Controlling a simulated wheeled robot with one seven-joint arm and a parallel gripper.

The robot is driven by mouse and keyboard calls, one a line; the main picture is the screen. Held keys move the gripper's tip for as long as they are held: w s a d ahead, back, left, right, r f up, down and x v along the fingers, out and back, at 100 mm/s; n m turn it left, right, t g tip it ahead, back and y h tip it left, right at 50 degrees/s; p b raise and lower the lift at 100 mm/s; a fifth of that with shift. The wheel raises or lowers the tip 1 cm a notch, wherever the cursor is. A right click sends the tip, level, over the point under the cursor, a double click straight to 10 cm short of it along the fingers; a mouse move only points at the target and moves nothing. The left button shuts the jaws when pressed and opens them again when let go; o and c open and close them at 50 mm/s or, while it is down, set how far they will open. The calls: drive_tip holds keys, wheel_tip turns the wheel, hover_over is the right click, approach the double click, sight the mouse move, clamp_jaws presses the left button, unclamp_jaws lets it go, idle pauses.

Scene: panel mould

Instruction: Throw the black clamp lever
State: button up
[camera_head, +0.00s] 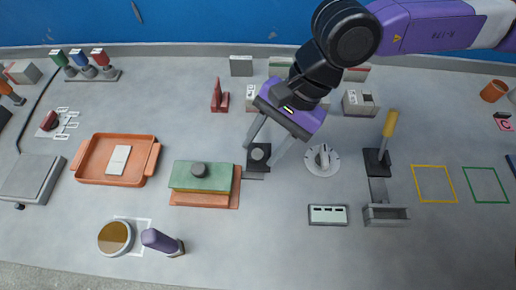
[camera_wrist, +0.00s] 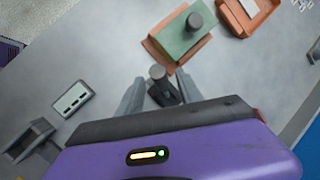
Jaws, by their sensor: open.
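The black clamp lever (camera_head: 258,152) stands on a dark base plate at the right edge of the mould, its round knob facing up. In the wrist view the lever (camera_wrist: 158,73) shows between my two fingers. My gripper (camera_head: 261,155) is open, reaching down with one finger on each side of the lever. I cannot tell whether either finger touches it. The mould has a green lid (camera_head: 185,178) with a dark knob on an orange base (camera_head: 203,200); both also show in the wrist view.
A white dial (camera_head: 322,160) and a yellow-handled lever (camera_head: 389,125) stand to the right. A grey switch box (camera_head: 328,215) lies below the dial. A red clamp (camera_head: 219,97) is behind the mould, and an orange tray (camera_head: 83,155) is to the left.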

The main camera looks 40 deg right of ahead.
drive_tip(key=shift+x, duration=1.25)
clamp_jaws()
idle(0.5)
